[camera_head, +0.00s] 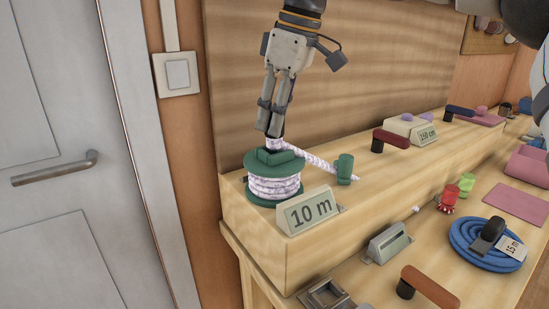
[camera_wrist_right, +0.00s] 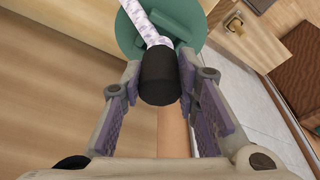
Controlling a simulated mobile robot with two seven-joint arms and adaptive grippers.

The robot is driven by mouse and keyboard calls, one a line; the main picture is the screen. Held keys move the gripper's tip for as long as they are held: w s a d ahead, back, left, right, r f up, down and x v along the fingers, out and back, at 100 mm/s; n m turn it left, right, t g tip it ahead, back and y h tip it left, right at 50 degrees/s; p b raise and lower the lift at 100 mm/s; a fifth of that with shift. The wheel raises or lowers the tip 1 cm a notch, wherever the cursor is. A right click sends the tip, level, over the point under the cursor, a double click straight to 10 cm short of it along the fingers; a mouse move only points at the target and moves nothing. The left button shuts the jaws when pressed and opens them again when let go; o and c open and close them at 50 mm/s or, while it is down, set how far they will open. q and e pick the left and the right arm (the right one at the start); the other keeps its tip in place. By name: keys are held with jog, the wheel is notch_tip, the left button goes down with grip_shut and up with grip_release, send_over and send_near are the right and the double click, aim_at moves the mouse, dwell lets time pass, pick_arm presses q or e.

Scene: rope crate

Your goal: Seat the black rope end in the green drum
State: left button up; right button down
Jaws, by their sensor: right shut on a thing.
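The green drum (camera_head: 262,200) stands on the wooden ledge, wound with white and purple rope (camera_head: 274,187). It also shows at the top of the wrist view (camera_wrist_right: 195,14). A green rope end (camera_head: 345,169) hangs at the right of the drum, on rope leading from its top. My right gripper (camera_head: 271,130) is just above the drum, pointing down. In the wrist view its fingers (camera_wrist_right: 160,85) are around the black rope end (camera_wrist_right: 158,78), with white rope (camera_wrist_right: 143,22) running from it. The fingers hide the black end in the head view. My left gripper is not in view.
A "10 m" sign (camera_head: 309,210) stands right in front of the drum. A wooden back board (camera_head: 330,60) rises close behind. A coiled blue rope (camera_head: 462,235) and a brown handle (camera_head: 430,287) lie on the lower bench at right.

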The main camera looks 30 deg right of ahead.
jog(key=shift+f, duration=1.2)
dwell(0.9)
jog(key=c, duration=1.2)
grip_release()
jog(key=shift+o, duration=0.2)
jog(key=shift+r, duration=0.1)
jog(key=v, duration=1.2)
